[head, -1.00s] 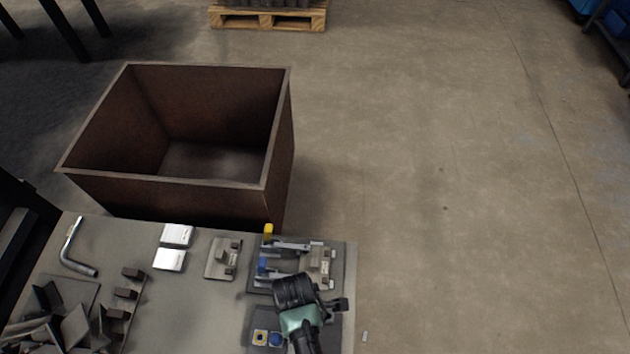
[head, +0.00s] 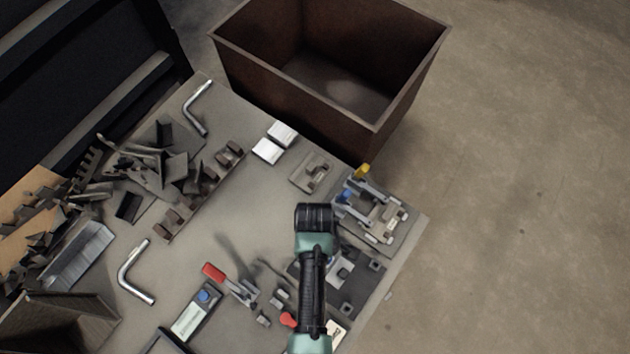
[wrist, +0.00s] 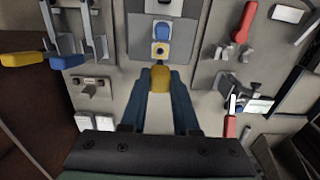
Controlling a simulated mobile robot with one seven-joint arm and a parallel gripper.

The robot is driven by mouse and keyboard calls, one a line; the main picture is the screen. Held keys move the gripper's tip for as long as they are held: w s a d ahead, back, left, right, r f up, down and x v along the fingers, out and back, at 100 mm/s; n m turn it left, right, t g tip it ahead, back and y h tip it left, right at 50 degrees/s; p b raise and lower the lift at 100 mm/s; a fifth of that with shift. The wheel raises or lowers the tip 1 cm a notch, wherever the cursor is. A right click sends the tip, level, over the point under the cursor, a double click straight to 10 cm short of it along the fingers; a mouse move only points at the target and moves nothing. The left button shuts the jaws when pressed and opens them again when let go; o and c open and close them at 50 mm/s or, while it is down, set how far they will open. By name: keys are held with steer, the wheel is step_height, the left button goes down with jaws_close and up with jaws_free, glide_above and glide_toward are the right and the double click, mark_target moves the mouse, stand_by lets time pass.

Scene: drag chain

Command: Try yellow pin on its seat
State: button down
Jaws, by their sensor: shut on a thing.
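In the wrist view, my gripper (wrist: 160,98) is shut on the yellow pin (wrist: 160,77), which sits between the tips of its two blue fingers. A blue pin (wrist: 162,31) stands beyond the yellow-ringed seat. In the head view, my own arm hides the fingertips, the pin and the seat.
Clamps with a yellow handle (head: 363,170) and a blue handle (head: 344,194) stand right of my arm. A red-handled clamp (head: 213,272) is left of it. A brown open bin (head: 370,120) stands beyond the table. Metal scrap (head: 150,160) covers the table's left.

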steer(key=shift+f+b, duration=1.8)
steer(key=shift+f, duration=0.8)
steer(key=shift+f+b, duration=1.3)
steer(key=shift+f, duration=1.1)
stand_by(0.8)
steer(key=c, duration=0.6)
jaws_free()
step_height(320, 180, up, 13)
steer(key=p, duration=0.4)
